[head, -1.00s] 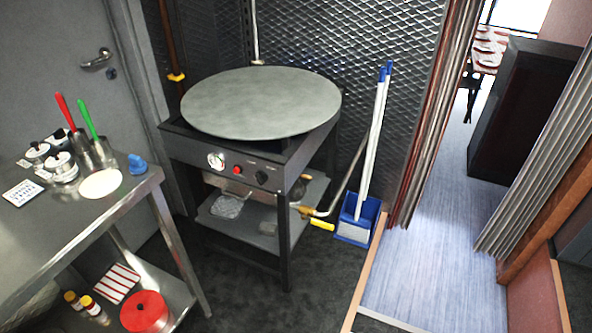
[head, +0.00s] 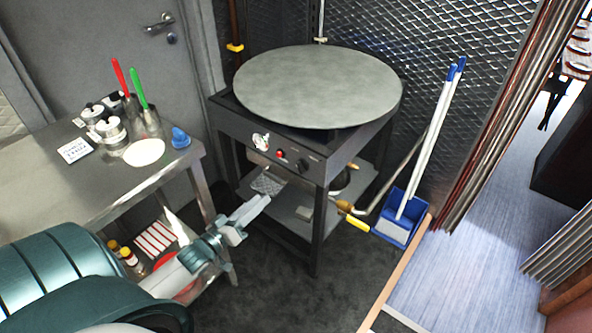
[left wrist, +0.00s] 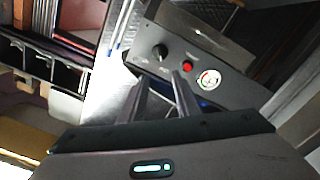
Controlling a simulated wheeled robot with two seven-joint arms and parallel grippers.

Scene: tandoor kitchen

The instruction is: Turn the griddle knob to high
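The griddle is a round grey plate (head: 318,86) on a dark metal stand. Its front panel carries a black knob (head: 303,166), a red button (head: 281,154) and a white dial gauge (head: 261,142). In the left wrist view the knob (left wrist: 160,52) shows just beyond the fingertips, with the red button (left wrist: 188,66) and gauge (left wrist: 208,80) to its right. My left gripper (head: 262,202) is below and left of the knob in the head view, apart from it. Its two fingers (left wrist: 161,80) are spread and empty. The knob's setting is too small to read. My right gripper is not in view.
A steel table (head: 85,203) with shakers, red and green handled tools and a blue item stands at left. A blue dustpan (head: 398,228) and brooms lean right of the stand. Dark floor in front is clear.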

